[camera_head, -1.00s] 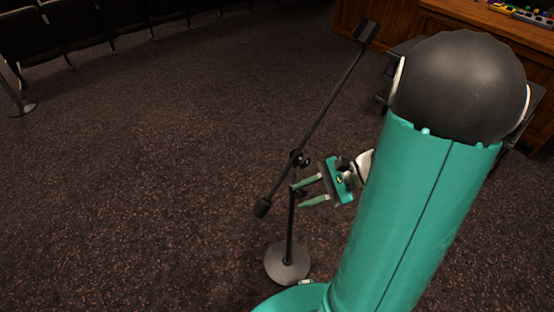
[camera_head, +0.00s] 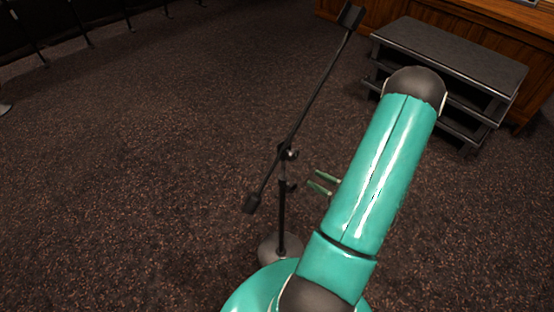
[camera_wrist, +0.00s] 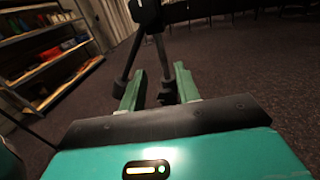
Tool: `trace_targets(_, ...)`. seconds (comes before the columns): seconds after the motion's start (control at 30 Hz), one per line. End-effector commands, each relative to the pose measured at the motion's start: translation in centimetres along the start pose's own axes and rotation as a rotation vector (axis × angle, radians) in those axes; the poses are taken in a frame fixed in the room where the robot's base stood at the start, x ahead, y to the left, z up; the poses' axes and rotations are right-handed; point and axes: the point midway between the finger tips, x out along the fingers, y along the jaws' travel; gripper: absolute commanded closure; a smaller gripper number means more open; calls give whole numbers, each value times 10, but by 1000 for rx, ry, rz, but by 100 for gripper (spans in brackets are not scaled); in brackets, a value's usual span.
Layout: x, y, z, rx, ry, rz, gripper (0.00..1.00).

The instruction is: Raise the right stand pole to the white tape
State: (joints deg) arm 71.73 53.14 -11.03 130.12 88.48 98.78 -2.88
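The microphone stand (camera_head: 282,218) is black, with a round grey base (camera_head: 274,250) on the carpet. Its long boom (camera_head: 318,90) slants up to the right, with a dark counterweight (camera_head: 250,203) at the lower left end. A clutch (camera_head: 288,154) joins boom and pole, and a knobbed collar (camera_head: 290,186) sits lower. My gripper (camera_head: 321,182) is open and empty, its green fingers pointing left at the pole, a short gap right of it. In the wrist view the pole (camera_wrist: 160,52) shows beyond and between the fingers (camera_wrist: 158,88). I cannot make out white tape.
Dark carpeted steps (camera_head: 450,62) stand at the upper right before a wooden desk (camera_head: 385,12). Shelves with coloured items (camera_wrist: 45,55) are at the left in the wrist view. The carpet left of the stand is clear.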

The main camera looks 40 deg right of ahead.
Motion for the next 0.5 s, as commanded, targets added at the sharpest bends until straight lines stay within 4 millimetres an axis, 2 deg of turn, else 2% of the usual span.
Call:
trace_targets(0.17,22,1,1,-1,-1,0,68)
trace_targets(0.5,90,1,1,-2,-1,4,68)
